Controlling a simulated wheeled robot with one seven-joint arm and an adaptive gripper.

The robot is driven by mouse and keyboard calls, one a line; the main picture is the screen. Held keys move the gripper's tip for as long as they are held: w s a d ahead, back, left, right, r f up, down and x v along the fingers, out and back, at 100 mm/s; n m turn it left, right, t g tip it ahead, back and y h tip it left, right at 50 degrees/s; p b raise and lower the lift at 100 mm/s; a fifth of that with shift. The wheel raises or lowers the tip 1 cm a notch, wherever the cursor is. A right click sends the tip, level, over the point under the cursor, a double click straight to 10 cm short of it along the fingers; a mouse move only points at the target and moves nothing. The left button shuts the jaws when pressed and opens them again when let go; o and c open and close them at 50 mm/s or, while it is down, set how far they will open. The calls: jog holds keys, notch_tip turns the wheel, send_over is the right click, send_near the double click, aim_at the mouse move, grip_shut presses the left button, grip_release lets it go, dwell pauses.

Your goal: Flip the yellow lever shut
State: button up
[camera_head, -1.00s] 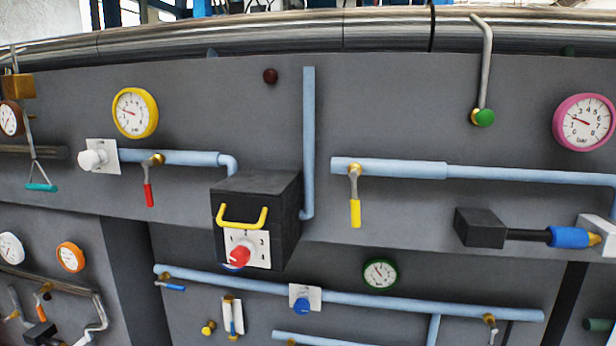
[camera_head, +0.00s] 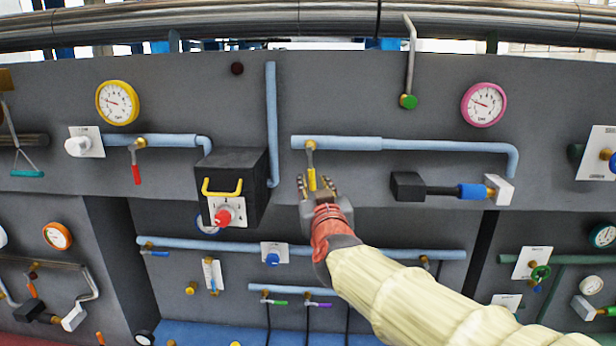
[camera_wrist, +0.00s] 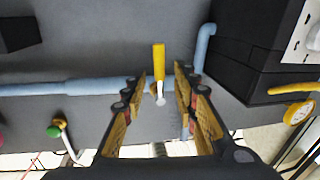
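The yellow lever (camera_head: 311,178) hangs straight down from a brass valve on the light blue pipe (camera_head: 420,146), crosswise to the pipe. In the wrist view the yellow lever (camera_wrist: 158,56) points up the picture, with its pale shank and pivot below. My gripper (camera_head: 317,186) is at the lever in the head view, its fingers partly covering the lower end. In the wrist view my gripper (camera_wrist: 160,80) is open, one finger on each side of the lever's line, with visible gaps. Whether the handle's tip lies within finger depth I cannot tell.
A black box (camera_head: 260,180) with a yellow handle and red knob juts out left of the lever. A black block (camera_head: 407,186) with a blue-sleeved rod sits to the right. A vertical blue pipe (camera_head: 272,120) stands between box and lever.

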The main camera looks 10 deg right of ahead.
aim_at(312, 178)
jog(key=w, duration=0.4)
jog(key=w+p, duration=0.1)
jog(key=shift+w+d, duration=0.35)
jog(key=shift+w, duration=0.05)
jog(key=shift+c, duration=1.4)
jog(key=c, duration=0.4)
grip_shut()
